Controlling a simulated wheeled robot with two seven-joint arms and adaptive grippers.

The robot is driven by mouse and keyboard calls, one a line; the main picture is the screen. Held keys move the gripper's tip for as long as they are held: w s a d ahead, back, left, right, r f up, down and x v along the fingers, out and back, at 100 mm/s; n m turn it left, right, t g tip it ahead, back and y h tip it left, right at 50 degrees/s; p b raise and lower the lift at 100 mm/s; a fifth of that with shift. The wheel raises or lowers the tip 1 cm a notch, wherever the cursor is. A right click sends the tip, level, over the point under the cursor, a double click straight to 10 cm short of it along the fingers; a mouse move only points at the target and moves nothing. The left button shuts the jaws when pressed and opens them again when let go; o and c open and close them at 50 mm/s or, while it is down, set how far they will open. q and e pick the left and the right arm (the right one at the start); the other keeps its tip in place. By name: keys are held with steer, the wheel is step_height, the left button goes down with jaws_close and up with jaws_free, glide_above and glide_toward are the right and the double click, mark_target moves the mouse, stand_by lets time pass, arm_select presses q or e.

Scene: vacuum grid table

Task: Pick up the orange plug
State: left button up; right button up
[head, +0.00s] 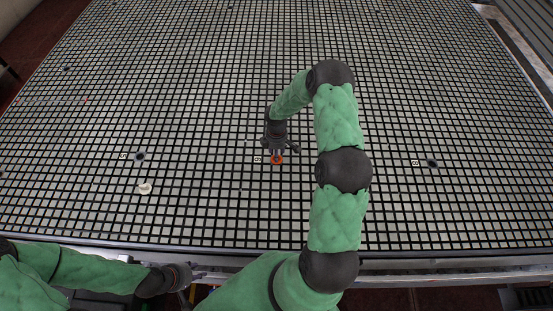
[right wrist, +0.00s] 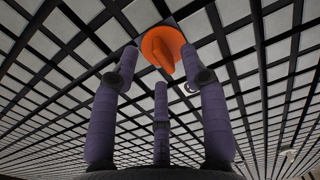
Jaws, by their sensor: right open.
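The orange plug (head: 277,160) sits on the grid table (head: 200,205), near the middle of its front half. In the right wrist view the plug (right wrist: 165,47) is a round orange disc with a raised ridge across it. My right gripper (head: 279,151) is right at the plug, pointing down. In the right wrist view its purple fingers (right wrist: 161,68) are spread, with the plug just beyond and between the two outer tips. I cannot tell whether any finger touches it. My left gripper (head: 190,276) is low at the left, off the table's front edge; its fingers are too small to read.
A dark hole (head: 139,156) with a small label is to the left, and another dark hole (head: 432,163) is to the right. A pale round disc (head: 145,187) lies at the front left. The rest of the grid is mostly clear.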

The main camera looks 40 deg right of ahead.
steer(key=shift+f, duration=0.7)
jaws_close()
steer(key=shift+r, duration=0.1)
